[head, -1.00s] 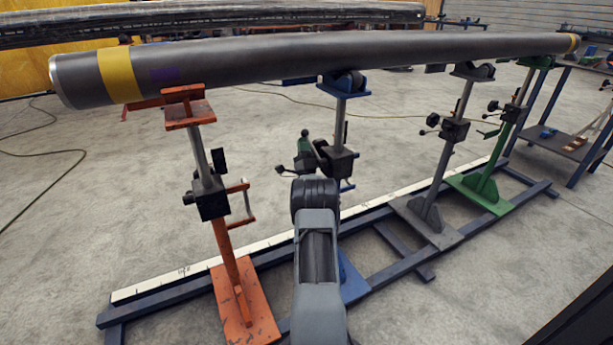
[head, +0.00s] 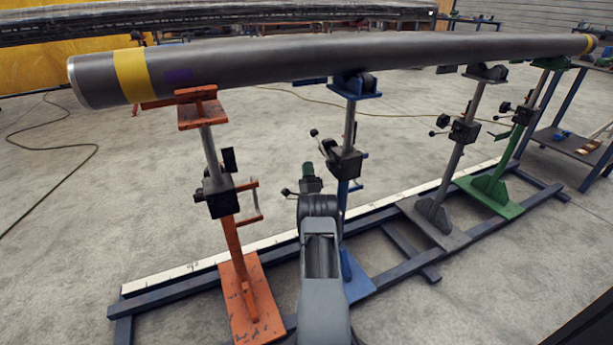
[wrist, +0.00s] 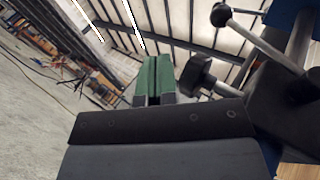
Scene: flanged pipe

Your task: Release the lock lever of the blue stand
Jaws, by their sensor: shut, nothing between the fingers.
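The blue stand (head: 342,200) stands second from the left under the long grey pipe (head: 250,66). Its black clamp block (head: 345,163) carries a thin lever with a black ball end (head: 314,133), pointing up and left. In the wrist view the lever's ball (wrist: 221,14) and rod are at upper right, with a dark knob (wrist: 195,75) below. My gripper (head: 308,170) is left of and slightly below the clamp block. Its green fingers (wrist: 155,80) are together and empty, left of the dark knob and apart from the lever ball. My arm hides part of the blue stand's lower post.
An orange stand (head: 232,230) stands close on the left. A grey stand (head: 455,150) and a green stand (head: 510,150) are on the right. A dark floor frame (head: 395,240) joins the bases. A side table (head: 570,145) stands at far right.

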